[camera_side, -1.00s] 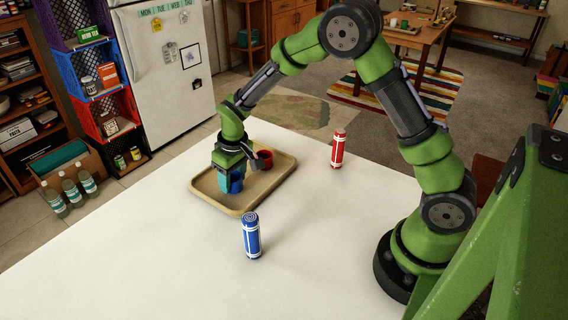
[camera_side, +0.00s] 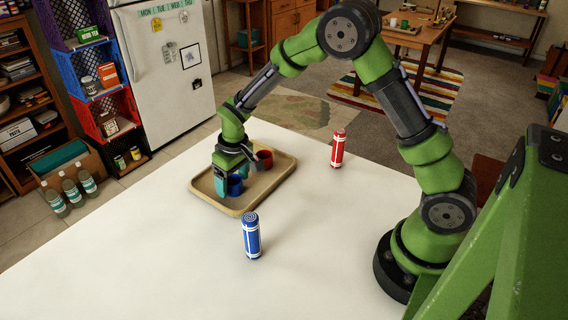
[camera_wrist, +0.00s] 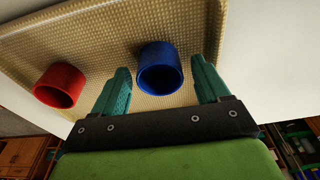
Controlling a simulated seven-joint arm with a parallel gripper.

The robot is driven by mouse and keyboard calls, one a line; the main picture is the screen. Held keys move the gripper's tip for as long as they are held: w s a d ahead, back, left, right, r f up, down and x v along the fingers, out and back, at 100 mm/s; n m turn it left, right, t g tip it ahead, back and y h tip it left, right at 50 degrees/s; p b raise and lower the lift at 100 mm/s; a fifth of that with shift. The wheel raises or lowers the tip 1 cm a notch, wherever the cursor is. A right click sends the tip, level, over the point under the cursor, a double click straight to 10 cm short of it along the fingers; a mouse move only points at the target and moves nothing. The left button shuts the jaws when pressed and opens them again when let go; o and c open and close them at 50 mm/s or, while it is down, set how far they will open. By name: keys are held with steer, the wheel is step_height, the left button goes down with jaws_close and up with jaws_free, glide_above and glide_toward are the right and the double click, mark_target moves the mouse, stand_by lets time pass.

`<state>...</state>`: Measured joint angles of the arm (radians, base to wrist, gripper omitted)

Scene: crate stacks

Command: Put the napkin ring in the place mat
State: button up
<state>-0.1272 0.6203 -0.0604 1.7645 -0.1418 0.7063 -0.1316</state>
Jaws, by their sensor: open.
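A short, hollow blue ring (camera_wrist: 160,70) stands on the tan tray (camera_wrist: 110,20), which looks like the place mat. A similar red ring (camera_wrist: 59,86) stands on the same tray, left of the blue one in the wrist view. My gripper (camera_wrist: 159,72) is open, with one teal finger on each side of the blue ring and gaps showing on both sides. In the side view the blue ring (camera_side: 235,186) is partly behind a finger of my gripper (camera_side: 238,172). The red ring (camera_side: 265,158) is just beyond the gripper there. Nothing is held.
A blue-and-white can (camera_side: 251,236) stands upright on the white table in front of the tray (camera_side: 272,189). A red-and-white can (camera_side: 338,149) stands upright to the tray's right. The table (camera_side: 130,265) is clear at the front left.

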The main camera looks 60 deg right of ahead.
mark_target(239, 192)
step_height(239, 192, up, 11)
steer(key=s, duration=0.2)
steer(key=s+r+m+t, duration=0.1)
steer(key=s+r, duration=0.3)
steer(key=s, duration=0.3)
steer(key=s+r+m+t+y, duration=0.1)
steer(key=s+r+t, duration=0.1)
steer(key=s, duration=0.5)
steer(key=s+r+m+t+y, duration=0.1)
steer(key=s+r+m+t, duration=0.1)
steer(key=s+r, duration=0.3)
steer(key=shift+s+r, duration=0.3)
steer(key=shift+s, duration=0.65)
